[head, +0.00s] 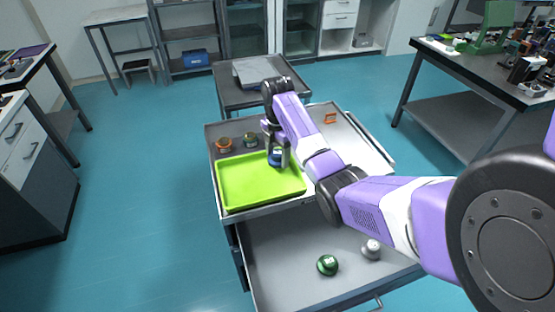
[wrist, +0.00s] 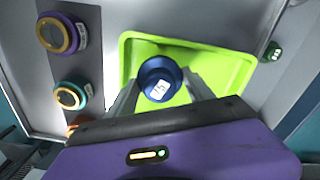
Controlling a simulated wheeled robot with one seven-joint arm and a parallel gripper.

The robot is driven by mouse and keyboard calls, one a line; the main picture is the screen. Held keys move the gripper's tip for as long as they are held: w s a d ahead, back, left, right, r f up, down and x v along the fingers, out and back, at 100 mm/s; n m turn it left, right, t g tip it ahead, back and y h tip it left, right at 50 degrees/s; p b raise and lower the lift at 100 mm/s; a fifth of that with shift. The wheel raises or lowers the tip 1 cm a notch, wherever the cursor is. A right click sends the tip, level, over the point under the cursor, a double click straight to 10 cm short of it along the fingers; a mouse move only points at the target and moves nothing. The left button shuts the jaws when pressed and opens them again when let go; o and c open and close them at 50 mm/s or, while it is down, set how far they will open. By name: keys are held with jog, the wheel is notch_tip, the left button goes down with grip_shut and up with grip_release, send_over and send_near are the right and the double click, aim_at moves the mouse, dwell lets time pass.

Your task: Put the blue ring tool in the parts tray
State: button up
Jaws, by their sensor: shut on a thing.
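The blue ring tool (wrist: 159,79) is a short dark-blue cylinder with a white label, held between the fingers of my gripper (wrist: 165,92). In the head view the blue ring tool (head: 275,158) hangs below my gripper (head: 277,150), over the far right part of the parts tray. The parts tray (head: 240,192) is a bright green shallow tray on the cart top. It also shows behind the tool in the wrist view (wrist: 228,65). Whether the tool touches the tray floor I cannot tell.
An orange-ringed tool (head: 224,145) and a darker ring tool (head: 250,140) stand just behind the tray. An orange part (head: 330,118) lies further right. A green tool (head: 327,265) and a grey one (head: 371,249) are in the open drawer below. The tray floor looks empty.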

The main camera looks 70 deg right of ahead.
aim_at(277, 152)
jog(key=shift+f, duration=1)
jog(key=shift+f, duration=0.1)
jog(key=o, duration=1.2)
jog(key=shift+c, duration=0.2)
notch_tip(277, 152, up, 11)
jog(key=shift+f+p, duration=0.2)
jog(key=shift+p, duration=0.95)
jog(key=shift+r+p, duration=0.75)
jog(key=shift+r, duration=0.05)
